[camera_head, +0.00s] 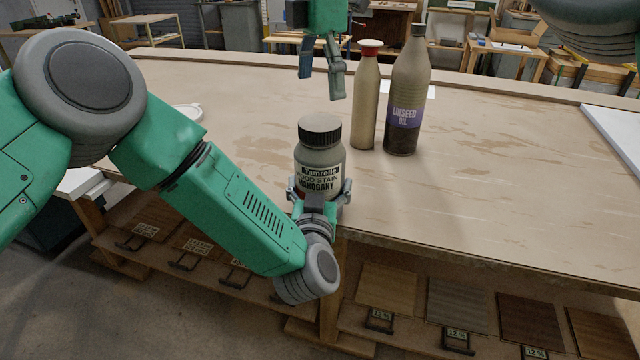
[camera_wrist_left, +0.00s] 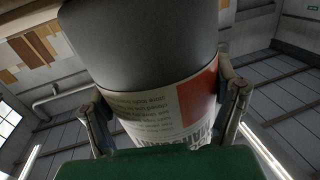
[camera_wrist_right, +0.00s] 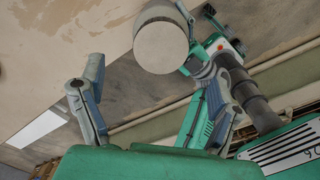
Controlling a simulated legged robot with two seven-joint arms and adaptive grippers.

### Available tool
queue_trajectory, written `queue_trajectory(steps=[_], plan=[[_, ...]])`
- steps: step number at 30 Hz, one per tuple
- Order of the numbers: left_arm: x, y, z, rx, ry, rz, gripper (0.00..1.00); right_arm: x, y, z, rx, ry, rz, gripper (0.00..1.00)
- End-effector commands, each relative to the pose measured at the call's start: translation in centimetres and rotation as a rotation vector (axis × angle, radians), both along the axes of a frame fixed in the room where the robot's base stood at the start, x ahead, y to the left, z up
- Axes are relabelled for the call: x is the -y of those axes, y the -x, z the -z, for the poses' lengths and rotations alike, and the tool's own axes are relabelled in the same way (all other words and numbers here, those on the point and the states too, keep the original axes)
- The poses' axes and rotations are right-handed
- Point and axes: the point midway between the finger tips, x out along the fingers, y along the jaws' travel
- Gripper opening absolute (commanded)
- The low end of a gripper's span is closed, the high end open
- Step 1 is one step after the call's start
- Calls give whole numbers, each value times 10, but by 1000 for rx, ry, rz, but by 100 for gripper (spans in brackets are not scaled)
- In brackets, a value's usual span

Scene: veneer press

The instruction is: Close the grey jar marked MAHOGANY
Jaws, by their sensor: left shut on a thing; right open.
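The grey jar (camera_head: 318,170) marked MAHOGANY stands upright near the table's front edge in the head view. A black ribbed lid (camera_head: 320,131) sits on its top; I cannot tell how tight it is. My left gripper (camera_head: 319,188) is shut around the jar's lower part and hides its base. In the left wrist view the jar (camera_wrist_left: 150,60) fills the middle between the fingers, its label upside down. My right gripper (camera_head: 321,86) is open and empty, fingers pointing down, above the lid and apart from it. Its spread fingers show in the right wrist view (camera_wrist_right: 155,115).
A red-capped bottle (camera_head: 366,100) and a taller linseed oil bottle (camera_head: 408,95) stand close together right of the jar. A white round object (camera_head: 188,110) lies partly behind my left arm. The tabletop (camera_head: 510,160) on the right is mostly clear. Wood samples (camera_head: 455,305) lie on a lower shelf.

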Motion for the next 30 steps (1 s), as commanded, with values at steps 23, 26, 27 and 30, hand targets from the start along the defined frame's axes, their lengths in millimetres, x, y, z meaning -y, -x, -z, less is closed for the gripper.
queue_trajectory(steps=[23, 26, 27, 30], plan=[[-1, 0, 1, -1, -1, -2, 1, 0, 1, 73, 0, 0, 3, 84], [-1, 0, 0, -1, -1, -2, 1, 0, 1, 79, 0, 0, 3, 84], [-1, 0, 0, -1, -1, -2, 1, 0, 1, 80, 1, 0, 4, 84], [-1, 0, 0, -1, -1, -2, 1, 0, 1, 80, 2, -1, 4, 84]])
